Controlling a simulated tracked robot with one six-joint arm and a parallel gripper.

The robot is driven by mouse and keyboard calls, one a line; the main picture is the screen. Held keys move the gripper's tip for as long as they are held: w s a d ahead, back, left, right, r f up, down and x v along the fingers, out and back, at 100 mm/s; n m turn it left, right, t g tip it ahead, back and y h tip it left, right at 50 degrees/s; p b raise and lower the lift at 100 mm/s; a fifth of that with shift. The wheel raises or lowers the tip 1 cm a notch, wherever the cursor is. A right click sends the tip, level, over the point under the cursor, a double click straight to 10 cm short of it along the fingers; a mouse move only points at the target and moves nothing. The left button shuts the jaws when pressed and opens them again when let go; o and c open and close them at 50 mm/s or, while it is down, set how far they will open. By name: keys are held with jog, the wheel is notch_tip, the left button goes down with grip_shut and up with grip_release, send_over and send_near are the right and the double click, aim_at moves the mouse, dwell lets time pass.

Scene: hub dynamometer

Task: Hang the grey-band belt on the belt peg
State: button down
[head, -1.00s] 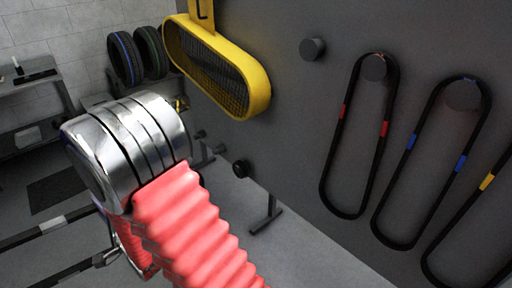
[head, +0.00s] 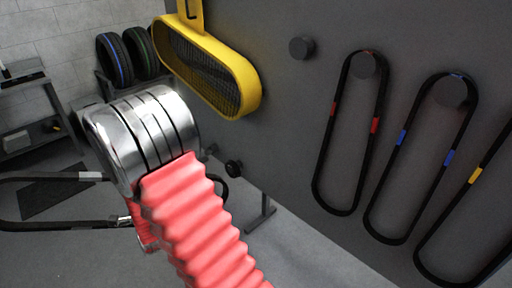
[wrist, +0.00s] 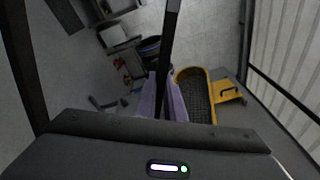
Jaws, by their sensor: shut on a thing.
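The grey-band belt (head: 60,178) is a black loop with a light grey band, at the left in the head view. My gripper (head: 130,221), partly hidden behind my arm, is shut on it at the loop's right end. In the wrist view a black strand of the belt (wrist: 170,45) runs up from between the fingers of my gripper (wrist: 164,103). The bare dark round belt peg (head: 302,47) sticks out of the grey wall panel, right of the yellow guard. The belt hangs well to the left of this peg, apart from it.
Belts with red (head: 375,125), blue (head: 449,158) and yellow (head: 476,175) bands hang on pegs to the right. A yellow mesh guard (head: 250,95) juts out left of the bare peg. Tyres (head: 115,60) stand on a rack behind. A stand foot (head: 262,215) is on the floor.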

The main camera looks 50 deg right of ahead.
jog(key=s+d+m+g+h, duration=0.45)
jog(key=d+m, duration=0.25)
jog(key=d, duration=0.6)
jog(key=s+d+m+g+h, duration=0.4)
jog(key=d+m, duration=0.3)
jog(key=d, duration=0.6)
jog(key=s+d+f+m+g+h, duration=0.3)
jog(key=s+d+m+g, duration=0.8)
jog(key=s+d, duration=0.7)
jog(key=s+m, duration=0.2)
jog(key=shift+d+f+m, duration=0.15)
jog(key=shift+d+m, duration=0.15)
jog(key=shift+m, duration=0.1)
jog(key=shift+d, duration=0.1)
